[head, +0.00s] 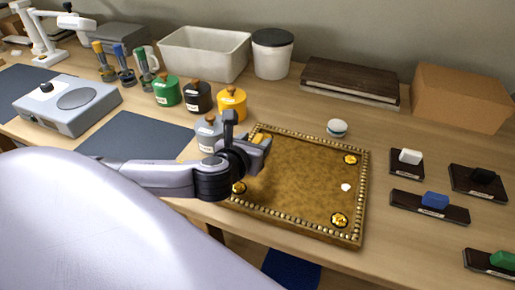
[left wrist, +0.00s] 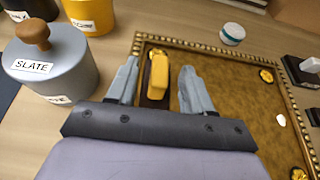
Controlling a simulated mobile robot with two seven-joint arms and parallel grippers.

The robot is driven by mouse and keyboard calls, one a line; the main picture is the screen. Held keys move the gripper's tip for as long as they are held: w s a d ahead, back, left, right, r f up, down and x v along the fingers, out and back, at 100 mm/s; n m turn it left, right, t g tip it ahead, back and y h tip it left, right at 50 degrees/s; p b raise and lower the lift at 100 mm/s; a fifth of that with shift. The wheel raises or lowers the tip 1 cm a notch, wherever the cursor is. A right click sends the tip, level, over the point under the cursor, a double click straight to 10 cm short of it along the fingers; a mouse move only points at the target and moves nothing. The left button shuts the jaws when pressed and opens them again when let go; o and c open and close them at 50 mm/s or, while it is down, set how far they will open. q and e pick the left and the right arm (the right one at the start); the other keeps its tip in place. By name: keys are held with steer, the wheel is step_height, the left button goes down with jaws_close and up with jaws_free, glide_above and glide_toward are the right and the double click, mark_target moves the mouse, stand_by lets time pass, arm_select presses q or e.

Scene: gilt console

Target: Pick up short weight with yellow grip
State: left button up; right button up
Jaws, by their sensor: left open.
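The weight with the yellow grip (left wrist: 158,74) shows in the left wrist view: a yellow block on a short dark base, at the far left corner of the gilt-framed tray (left wrist: 225,98). My left gripper (left wrist: 157,80) is open, with one finger on each side of the yellow grip; I cannot tell whether either touches it. In the head view my left gripper (head: 246,140) is over the left part of the tray (head: 300,180) and hides most of the weight. My right gripper is not in view.
The slate canister (head: 208,135) stands close left of the gripper, with a yellow canister (head: 232,103) behind. Other weights, with white (head: 410,157), black (head: 484,175), blue (head: 435,199) and green (head: 502,259) grips, lie right of the tray. A small round tin (head: 337,127) sits behind it.

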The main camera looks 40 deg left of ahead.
arm_select(q)
jaws_close()
steer(key=shift+r, duration=0.15)
